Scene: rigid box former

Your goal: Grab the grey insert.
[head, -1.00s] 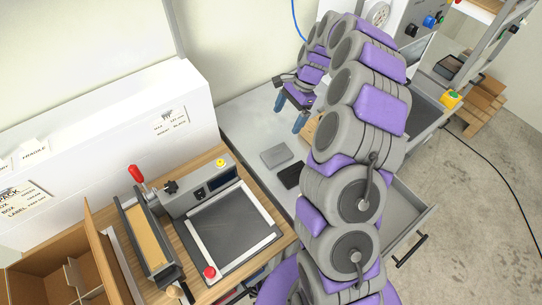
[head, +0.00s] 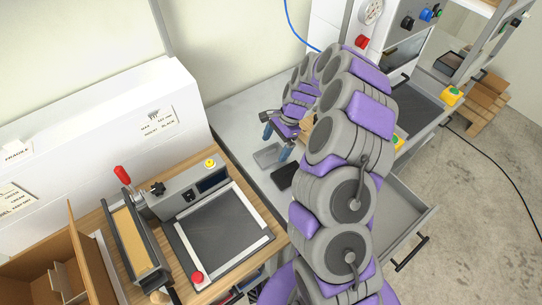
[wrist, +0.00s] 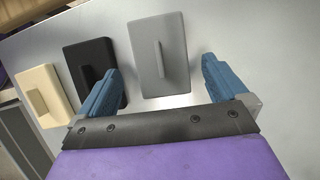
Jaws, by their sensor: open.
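The grey insert (wrist: 158,35) is a flat rectangular block with a raised rib along its middle. It lies on the light grey worktop, and in the head view it shows (head: 267,155) just beside my blue fingers. My gripper (wrist: 160,67) is open and empty. In the wrist view the insert appears between the two fingertips, with the left fingertip over the black insert (wrist: 88,58). I cannot tell how high the fingers are above the worktop. The black insert also shows in the head view (head: 284,176).
A cream insert (wrist: 42,95) lies left of the black one in the wrist view. The worktop (wrist: 265,50) right of the grey insert is bare. A sealing machine (head: 220,230) stands on the wooden bench at lower left. An open drawer (head: 405,215) juts out at right.

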